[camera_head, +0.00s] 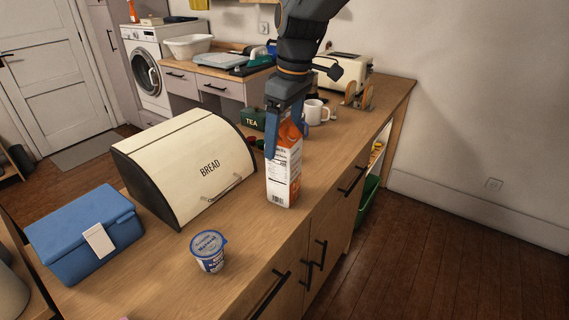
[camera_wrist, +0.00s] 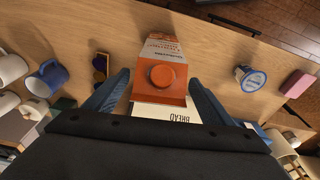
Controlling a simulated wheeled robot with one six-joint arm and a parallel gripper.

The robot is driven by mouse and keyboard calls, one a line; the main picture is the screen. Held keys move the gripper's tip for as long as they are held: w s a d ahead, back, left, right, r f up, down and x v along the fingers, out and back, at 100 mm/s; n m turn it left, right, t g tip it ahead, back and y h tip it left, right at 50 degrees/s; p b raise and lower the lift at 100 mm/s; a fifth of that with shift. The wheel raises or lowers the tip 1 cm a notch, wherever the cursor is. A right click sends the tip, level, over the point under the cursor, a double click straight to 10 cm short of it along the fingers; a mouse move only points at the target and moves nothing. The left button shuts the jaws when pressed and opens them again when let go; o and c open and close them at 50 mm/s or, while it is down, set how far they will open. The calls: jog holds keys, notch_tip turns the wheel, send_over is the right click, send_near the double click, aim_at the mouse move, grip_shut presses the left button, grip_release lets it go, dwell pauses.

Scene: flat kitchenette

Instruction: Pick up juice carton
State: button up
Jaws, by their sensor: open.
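The juice carton (camera_head: 284,177) is orange and white and stands upright on the wooden counter, right of the bread box. My gripper (camera_head: 286,142) comes down over it from above, with its blue fingers open. One finger is in front of the carton in the head view and hides part of it. In the wrist view the carton (camera_wrist: 162,75), with its orange cap, lies between the two spread fingers (camera_wrist: 160,92). Gaps show beside the carton there, and I cannot tell whether either finger touches it.
The cream bread box (camera_head: 185,165) stands close left of the carton. A yogurt cup (camera_head: 208,251) and a blue box (camera_head: 84,232) are nearer. A green tea tin (camera_head: 252,119), a white mug (camera_head: 315,111) and a toaster (camera_head: 343,69) stand behind. The counter's front edge is close on the right.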

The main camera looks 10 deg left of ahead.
jog(key=shift+a+f, duration=0.1)
jog(key=shift+f, duration=1.25)
jog(key=shift+w, duration=0.1)
jog(key=c, duration=1.9)
jog(key=shift+r, duration=0.1)
grip_shut()
jog(key=shift+r, duration=0.1)
